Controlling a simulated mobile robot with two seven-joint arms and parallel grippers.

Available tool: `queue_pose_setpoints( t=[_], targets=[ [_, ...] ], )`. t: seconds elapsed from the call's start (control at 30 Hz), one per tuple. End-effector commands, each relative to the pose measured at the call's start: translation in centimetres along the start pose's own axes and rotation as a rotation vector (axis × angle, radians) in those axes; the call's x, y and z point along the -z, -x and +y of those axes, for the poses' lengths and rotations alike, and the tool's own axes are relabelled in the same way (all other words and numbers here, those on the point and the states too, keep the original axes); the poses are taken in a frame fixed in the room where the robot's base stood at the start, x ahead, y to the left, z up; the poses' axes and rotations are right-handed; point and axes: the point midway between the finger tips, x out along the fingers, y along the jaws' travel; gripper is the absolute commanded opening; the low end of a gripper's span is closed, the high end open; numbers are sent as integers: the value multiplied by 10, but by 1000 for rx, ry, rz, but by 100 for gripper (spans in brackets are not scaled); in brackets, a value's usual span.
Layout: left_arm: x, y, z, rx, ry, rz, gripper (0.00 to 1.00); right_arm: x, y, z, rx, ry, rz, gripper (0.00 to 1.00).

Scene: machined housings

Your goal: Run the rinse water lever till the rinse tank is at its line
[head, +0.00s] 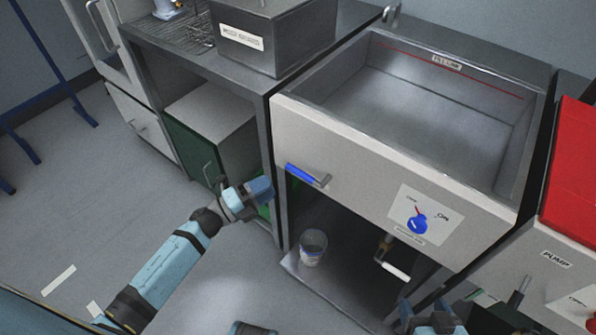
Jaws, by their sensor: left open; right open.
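The rinse tank (497,207) is an open grey basin in a pale-fronted cabinet. A red line with a "FILL LINE" label (447,62) runs along its inner back wall. I see no clear water surface below the line. A blue-handled lever (303,174) sticks out at the left of the front. A blue knob (417,223) with a red pointer sits on a white plate to the right; its small lettering is hard to read. My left gripper (264,189) is open, left of the lever and apart from it. My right gripper (432,318) is open at the bottom edge, partly cut off.
A spout (391,13) stands behind the tank. Below the tank are a metal can (313,246) and a pipe with a white handle (396,271). A grey box (270,38) sits on the left bench.

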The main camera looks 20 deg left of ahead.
Motion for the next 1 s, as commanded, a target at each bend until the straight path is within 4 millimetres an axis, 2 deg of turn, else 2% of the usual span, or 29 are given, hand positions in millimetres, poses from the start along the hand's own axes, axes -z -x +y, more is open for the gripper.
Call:
queue_pose_setpoints(
  t=[0.03, 0.2, 0.4, 0.6, 0.87, 1.0],
  targets=[
    [0, -13, -1, 3, -1, 0, 44, 0, 0, 0, 0, 0, 0, 70],
    [0, -49, 0, 2, 0, -1, 44, -1, -1, 0, 0, 0, 1, 70],
    [0, -79, 0, 1, 3, -2, 44, -2, -1, 1, -1, 1, 1, 70],
    [0, -91, 0, 0, 2, -1, 44, -2, -1, 1, -1, 1, 0, 70],
    [0, -92, 0, -1, 2, -1, 44, -2, -1, 1, -1, 1, 0, 70],
    [0, -92, 0, -1, 2, -2, 14, -2, -1, 1, -1, 2, 0, 70]
  ],
)
